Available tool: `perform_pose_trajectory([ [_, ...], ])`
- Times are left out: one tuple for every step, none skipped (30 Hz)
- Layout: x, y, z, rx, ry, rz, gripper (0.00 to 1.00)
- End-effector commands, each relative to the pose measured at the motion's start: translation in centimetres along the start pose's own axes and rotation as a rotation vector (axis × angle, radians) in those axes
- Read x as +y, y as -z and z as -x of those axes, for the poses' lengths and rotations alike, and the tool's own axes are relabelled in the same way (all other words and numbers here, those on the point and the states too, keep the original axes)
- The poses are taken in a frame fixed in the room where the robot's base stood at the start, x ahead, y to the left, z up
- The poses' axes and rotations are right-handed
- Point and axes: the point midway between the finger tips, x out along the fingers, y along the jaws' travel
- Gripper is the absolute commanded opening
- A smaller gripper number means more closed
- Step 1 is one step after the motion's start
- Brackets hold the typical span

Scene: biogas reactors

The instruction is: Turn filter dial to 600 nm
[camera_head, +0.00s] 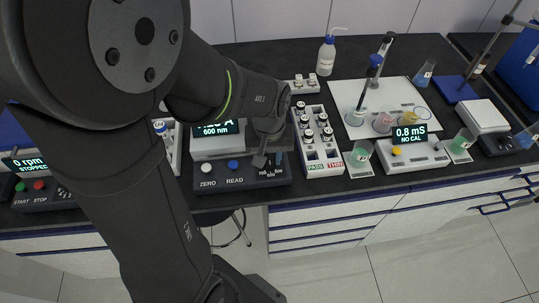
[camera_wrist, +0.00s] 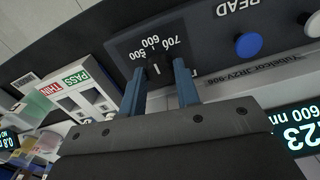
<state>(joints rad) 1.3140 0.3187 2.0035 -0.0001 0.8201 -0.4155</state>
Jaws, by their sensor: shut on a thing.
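The filter dial (camera_wrist: 156,68) is a small black knob with a white mark, on a panel labelled 500, 600 and 700, seen upside down in the wrist view. The mark points roughly towards the 600 label. My gripper (camera_wrist: 158,80) is shut on the dial, with one blue-grey finger on each side. In the head view my gripper (camera_head: 262,160) hides the dial.
A white PASS/THIN vial rack (camera_head: 322,168) stands close to the right of the photometer. Further right are a conductivity meter (camera_head: 412,153) and a green beaker (camera_head: 360,153). A stirrer control box (camera_head: 38,190) stands at the left. The bench's front edge is just before the photometer.

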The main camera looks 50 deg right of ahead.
Motion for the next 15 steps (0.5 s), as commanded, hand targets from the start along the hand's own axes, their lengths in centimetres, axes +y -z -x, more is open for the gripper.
perform_pose_trajectory([
  [0.02, 0.11, 0.08, 0.003, -0.001, 0.0, 0.06],
  [0.02, 0.11, 0.08, 0.003, -0.001, 0.0, 0.06],
  [0.02, 0.11, 0.09, 0.003, -0.001, 0.0, 0.06],
  [0.02, 0.12, 0.09, 0.003, -0.001, 0.0, 0.06],
  [0.02, 0.12, 0.09, 0.003, -0.001, 0.001, 0.06],
  [0.02, 0.12, 0.09, 0.004, -0.001, 0.001, 0.06],
  [0.02, 0.12, 0.09, 0.004, -0.001, 0.001, 0.35],
  [0.02, 0.12, 0.08, 0.003, -0.001, 0.001, 0.41],
  [0.02, 0.1, 0.08, 0.003, -0.001, 0.001, 0.49],
  [0.02, 0.1, 0.07, 0.003, -0.001, 0.001, 0.51],
  [0.02, 0.09, 0.06, 0.003, -0.001, 0.001, 0.51],
  [0.01, 0.08, 0.06, 0.002, -0.001, 0.001, 0.51],
  [0.01, 0.07, 0.05, 0.002, -0.001, 0.001, 0.51],
  [0.01, 0.06, 0.05, 0.002, -0.001, 0.001, 0.51],
  [0.01, 0.06, 0.04, 0.002, -0.001, 0.001, 0.51],
])
